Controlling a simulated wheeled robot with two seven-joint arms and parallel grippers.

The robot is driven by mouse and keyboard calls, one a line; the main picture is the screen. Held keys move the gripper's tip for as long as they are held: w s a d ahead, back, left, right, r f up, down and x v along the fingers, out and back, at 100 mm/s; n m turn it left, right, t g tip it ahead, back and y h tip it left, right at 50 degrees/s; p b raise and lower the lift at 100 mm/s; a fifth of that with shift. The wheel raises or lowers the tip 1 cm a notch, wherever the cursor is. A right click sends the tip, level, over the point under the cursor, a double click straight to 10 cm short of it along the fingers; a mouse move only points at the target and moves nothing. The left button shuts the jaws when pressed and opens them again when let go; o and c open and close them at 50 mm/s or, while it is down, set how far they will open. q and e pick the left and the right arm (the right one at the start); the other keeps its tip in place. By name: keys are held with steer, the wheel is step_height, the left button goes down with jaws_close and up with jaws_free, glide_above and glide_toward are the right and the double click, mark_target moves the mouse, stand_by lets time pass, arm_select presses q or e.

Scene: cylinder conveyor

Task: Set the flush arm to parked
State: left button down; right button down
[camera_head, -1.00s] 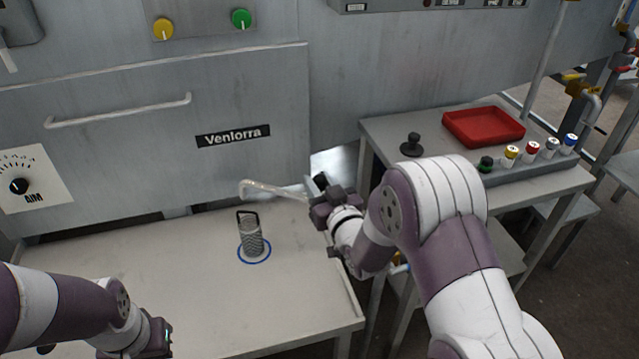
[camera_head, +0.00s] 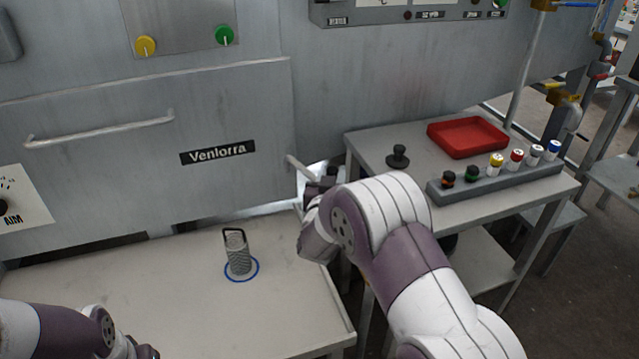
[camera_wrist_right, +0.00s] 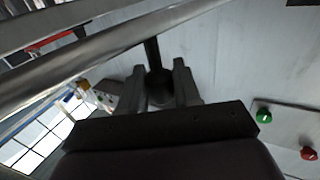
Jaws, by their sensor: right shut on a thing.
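The flush arm (camera_head: 301,167) is a pale metal tube running from the front of the machine toward my right gripper (camera_head: 327,182) in the head view. My right forearm hides most of that gripper and the arm's near end. In the right wrist view, my right gripper (camera_wrist_right: 170,82) is shut on a dark round knob (camera_wrist_right: 158,88) on a short black stem. A thick grey tube (camera_wrist_right: 100,60) crosses that view close by. My left gripper (camera_head: 142,351) is cut off by the bottom edge, so its jaws cannot be judged.
A wire mesh basket (camera_head: 238,256) stands inside a blue ring on the grey bench (camera_head: 190,310). A side table (camera_head: 400,205) holds a red tray (camera_head: 467,155), a black knobbed object (camera_head: 398,157) and a rack (camera_head: 500,186) of coloured-cap vials. The bench around the basket is clear.

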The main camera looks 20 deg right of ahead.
steer(key=shift+w+d+m+g+h+p, duration=0.3)
steer(key=shift+d+m+g+h, duration=0.55)
steer(key=shift+d+h, duration=0.4)
steer(key=shift+w+d+m+g+h+p, duration=0.15)
steer(key=shift+d+m+g+h+p, duration=0.2)
steer(key=shift+d+m+g+h, duration=0.6)
steer(key=shift+d, duration=0.25)
steer(key=c, duration=1)
jaws_free()
steer(key=shift+o, duration=0.5)
steer(key=shift+d, duration=0.15)
steer(key=p+v, duration=0.1)
steer(key=v, duration=1.1)
steer(key=shift+s+a+f+p, duration=0.3)
